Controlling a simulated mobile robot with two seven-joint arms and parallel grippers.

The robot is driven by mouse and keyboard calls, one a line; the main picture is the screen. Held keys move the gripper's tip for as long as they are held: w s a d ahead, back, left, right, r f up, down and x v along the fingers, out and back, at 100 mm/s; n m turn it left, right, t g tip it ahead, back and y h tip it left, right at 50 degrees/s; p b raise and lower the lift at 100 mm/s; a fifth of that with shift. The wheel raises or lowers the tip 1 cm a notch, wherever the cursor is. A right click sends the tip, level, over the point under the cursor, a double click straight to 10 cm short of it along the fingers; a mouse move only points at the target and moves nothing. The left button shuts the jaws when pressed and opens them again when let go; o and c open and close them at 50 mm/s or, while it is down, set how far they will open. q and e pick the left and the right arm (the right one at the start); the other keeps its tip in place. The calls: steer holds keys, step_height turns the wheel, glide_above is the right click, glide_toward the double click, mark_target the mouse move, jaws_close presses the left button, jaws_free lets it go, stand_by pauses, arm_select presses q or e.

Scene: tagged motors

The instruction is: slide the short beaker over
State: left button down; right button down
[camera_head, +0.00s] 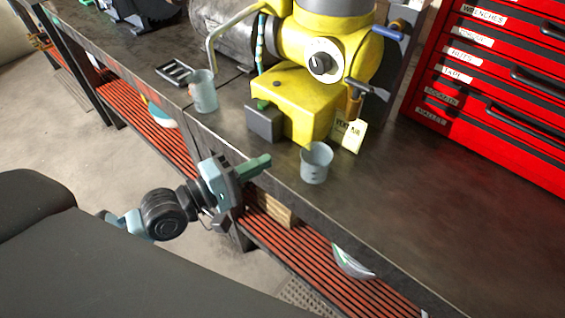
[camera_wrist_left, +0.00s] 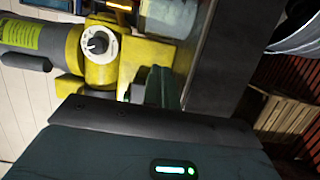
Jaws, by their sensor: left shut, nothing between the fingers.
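The short beaker (camera_head: 316,163), a pale grey translucent cup, stands upright on the workbench near its front edge. A taller pale beaker (camera_head: 203,92) stands farther left on the bench. My left gripper (camera_head: 262,162) is shut and empty by the bench's front edge, left of the short beaker and apart from it. In the left wrist view its green fingers (camera_wrist_left: 163,88) are together, and the short beaker (camera_wrist_left: 168,16) is partly cut off at the top. My right gripper is not in view.
A yellow motor (camera_head: 300,100) with a tag (camera_head: 347,135) stands behind the short beaker. A red tool cabinet (camera_head: 490,90) is at the right. The bench (camera_head: 440,210) is bare right of the short beaker. A slatted shelf below holds a wooden block (camera_head: 271,207) and a bowl (camera_head: 352,264).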

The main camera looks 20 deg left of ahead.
mark_target(292, 178)
arm_select(q)
steer(key=d, duration=0.1)
steer(key=w+d, duration=0.1)
steer(key=d, duration=0.1)
steer(key=shift+w+r+p, duration=0.15)
steer(key=shift+w+p, duration=0.05)
steer(key=shift+p, duration=0.2)
steer(key=shift+d, duration=0.65)
steer(key=shift+w+d, duration=0.1)
steer(key=shift+d, duration=0.05)
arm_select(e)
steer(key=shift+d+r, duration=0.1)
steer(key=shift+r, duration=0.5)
